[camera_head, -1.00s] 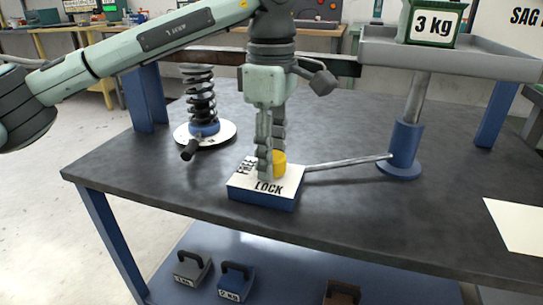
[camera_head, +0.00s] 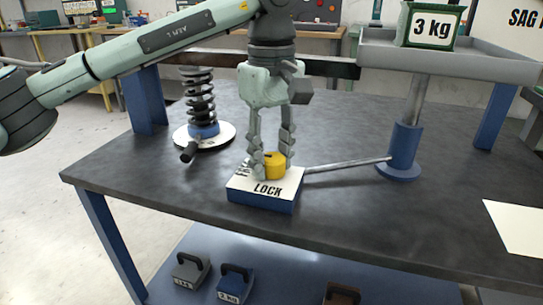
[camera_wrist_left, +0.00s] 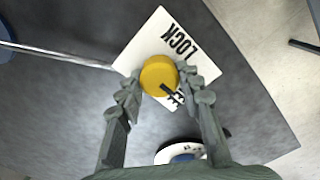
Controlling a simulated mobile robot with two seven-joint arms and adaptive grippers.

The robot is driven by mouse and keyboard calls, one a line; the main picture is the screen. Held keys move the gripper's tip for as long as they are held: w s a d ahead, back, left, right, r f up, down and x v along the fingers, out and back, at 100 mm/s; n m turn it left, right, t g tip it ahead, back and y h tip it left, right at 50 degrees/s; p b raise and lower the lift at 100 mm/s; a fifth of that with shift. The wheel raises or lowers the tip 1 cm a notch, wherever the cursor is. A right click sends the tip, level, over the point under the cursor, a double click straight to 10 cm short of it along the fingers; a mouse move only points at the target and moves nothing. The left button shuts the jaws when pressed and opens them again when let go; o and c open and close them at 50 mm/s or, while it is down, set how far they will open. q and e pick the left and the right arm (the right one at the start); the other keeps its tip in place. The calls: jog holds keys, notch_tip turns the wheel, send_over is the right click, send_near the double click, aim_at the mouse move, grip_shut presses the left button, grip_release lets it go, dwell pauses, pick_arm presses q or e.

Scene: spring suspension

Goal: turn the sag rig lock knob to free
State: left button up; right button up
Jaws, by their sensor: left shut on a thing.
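The yellow lock knob (camera_head: 275,166) sits on a white-topped blue block (camera_head: 262,200) on the dark bench. The block's top reads LOCK at the front and FREE, partly hidden, at the back left. My left gripper (camera_head: 271,174) points down with a finger on each side of the knob, shut on it. In the wrist view the knob (camera_wrist_left: 158,75) lies between the fingertips. Its dark pointer mark is on the side toward the partly covered FREE label. My right gripper is not in view.
A metal rod (camera_head: 345,164) runs from the block to a blue post base (camera_head: 399,172) carrying a grey tray (camera_head: 480,62) with a 3 kg weight (camera_head: 430,25). A coil spring (camera_head: 201,100) stands on a white disc behind left. The bench front is clear.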

aim_at(272, 156)
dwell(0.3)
pick_arm(q)
jog(key=o, duration=1.2)
jog(key=shift+c, duration=0.2)
jog(key=shift+r, duration=0.1)
notch_tip(272, 156, up, 12)
